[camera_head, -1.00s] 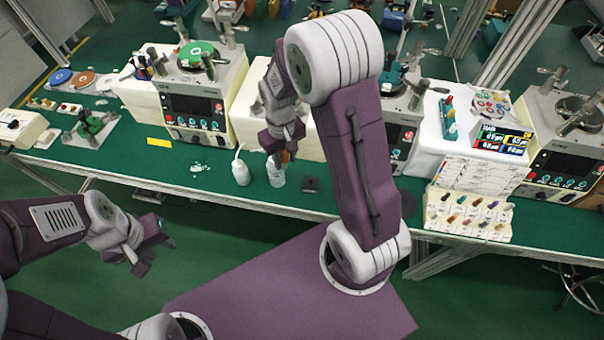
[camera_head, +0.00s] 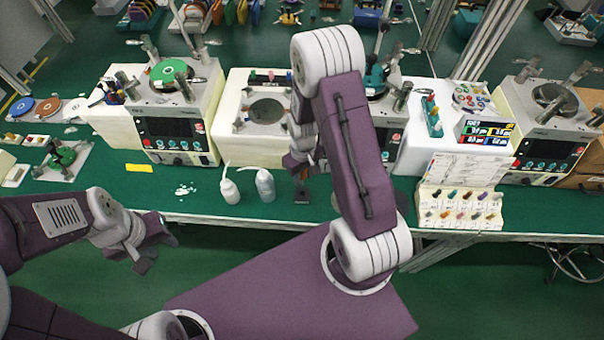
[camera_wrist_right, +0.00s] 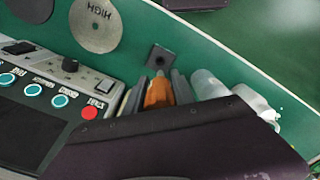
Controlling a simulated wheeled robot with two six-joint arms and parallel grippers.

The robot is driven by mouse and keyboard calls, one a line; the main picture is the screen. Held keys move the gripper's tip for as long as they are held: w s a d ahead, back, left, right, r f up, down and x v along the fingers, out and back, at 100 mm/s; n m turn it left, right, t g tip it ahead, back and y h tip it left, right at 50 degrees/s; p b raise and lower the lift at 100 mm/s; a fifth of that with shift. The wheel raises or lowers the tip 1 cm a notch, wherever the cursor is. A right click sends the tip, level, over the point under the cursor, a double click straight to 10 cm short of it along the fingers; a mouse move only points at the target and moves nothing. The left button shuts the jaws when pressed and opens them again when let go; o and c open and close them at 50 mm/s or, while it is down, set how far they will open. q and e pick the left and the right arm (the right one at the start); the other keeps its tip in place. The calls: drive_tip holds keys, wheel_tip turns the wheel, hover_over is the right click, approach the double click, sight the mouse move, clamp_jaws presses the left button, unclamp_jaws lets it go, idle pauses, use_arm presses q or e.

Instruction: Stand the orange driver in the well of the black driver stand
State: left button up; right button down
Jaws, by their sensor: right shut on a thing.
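The orange driver (camera_wrist_right: 157,92) is in my right gripper (camera_wrist_right: 156,98), upright between the two fingers in the right wrist view. Its orange part also shows below the gripper in the head view (camera_head: 301,178). The black driver stand (camera_head: 302,197) is a small dark block on the green bench, just below the driver. In the right wrist view the stand (camera_wrist_right: 160,58) shows its round well uncovered, and the driver looks apart from it. The driver's lower tip is hard to see. My left gripper (camera_head: 152,252) is empty, with fingers apart, in front of the bench.
Two white squeeze bottles (camera_head: 248,187) stand left of the stand. A white machine (camera_head: 265,112) is behind it. A rack of coloured pegs (camera_head: 460,210) stands to the right. The bench front edge (camera_head: 250,219) is close; the bench between stand and rack is partly hidden by my arm.

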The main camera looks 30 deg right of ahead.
sight(303, 182)
drive_tip(key=shift+s+f+b, duration=0.25)
drive_tip(key=shift+f+b, duration=0.7)
wheel_tip(303, 182, down, 2)
drive_tip(key=shift+w+b, duration=0.15)
drive_tip(key=shift+b, duration=0.55)
drive_tip(key=shift+f+b, duration=0.7)
drive_tip(key=shift+f, duration=0.2)
drive_tip(key=shift+f+b, duration=1.05)
drive_tip(key=shift+f, duration=0.45)
drive_tip(key=c, duration=1)
unclamp_jaws()
drive_tip(key=shift+o, duration=0.2)
drive_tip(key=shift+r, duration=0.1)
wheel_tip(303, 182, up, 9)
drive_tip(key=shift+f, duration=0.1)
